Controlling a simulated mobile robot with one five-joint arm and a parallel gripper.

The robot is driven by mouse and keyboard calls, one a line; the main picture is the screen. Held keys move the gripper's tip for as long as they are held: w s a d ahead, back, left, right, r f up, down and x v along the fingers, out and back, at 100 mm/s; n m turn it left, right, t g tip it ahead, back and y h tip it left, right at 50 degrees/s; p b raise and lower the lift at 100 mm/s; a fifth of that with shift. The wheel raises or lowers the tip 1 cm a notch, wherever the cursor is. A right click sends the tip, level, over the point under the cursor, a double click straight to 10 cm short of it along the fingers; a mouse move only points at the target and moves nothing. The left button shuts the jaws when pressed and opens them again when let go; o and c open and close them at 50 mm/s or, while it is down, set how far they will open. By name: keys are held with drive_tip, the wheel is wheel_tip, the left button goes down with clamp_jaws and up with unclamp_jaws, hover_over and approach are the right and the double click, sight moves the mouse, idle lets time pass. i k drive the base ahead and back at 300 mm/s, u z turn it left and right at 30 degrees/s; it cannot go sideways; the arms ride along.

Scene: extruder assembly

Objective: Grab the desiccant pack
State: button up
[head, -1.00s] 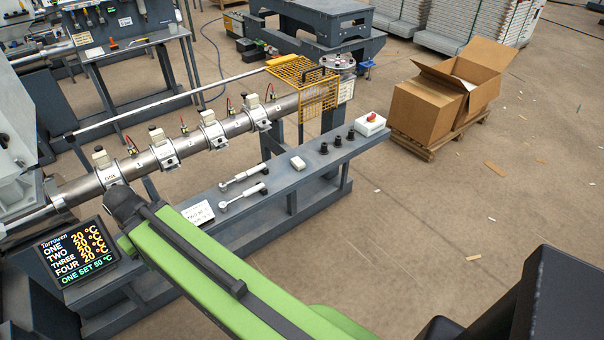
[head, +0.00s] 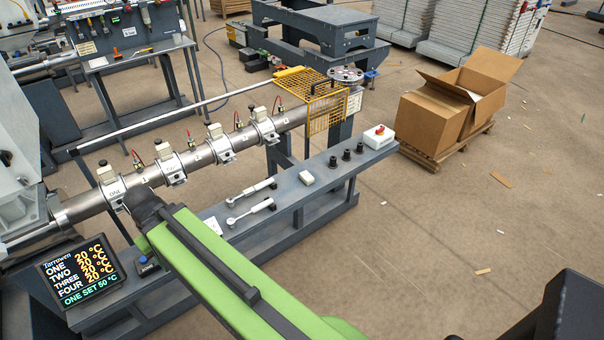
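No item is clearly marked as the desiccant pack. A small off-white block (head: 306,177) lies on the dark grey bench (head: 330,172), between two silver-and-white hand tools (head: 250,200) and several black knobs or fittings (head: 346,155). I cannot tell whether it is the pack. My green arm reaches from the lower right toward the bench's left part, and its dark far end is in front of the barrel's left end. My gripper does not show.
A steel barrel (head: 88,206) with several clamp bands runs behind the bench to a yellow mesh guard (head: 326,112). A temperature display (head: 80,270) stands at lower left. A white box with a red knob (head: 379,136) is at the bench's right end. An open carton (head: 430,125) is on a pallet.

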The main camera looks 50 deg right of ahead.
sight(305, 176)
drive_tip(key=u, duration=0.05)
drive_tip(key=i, duration=1.1)
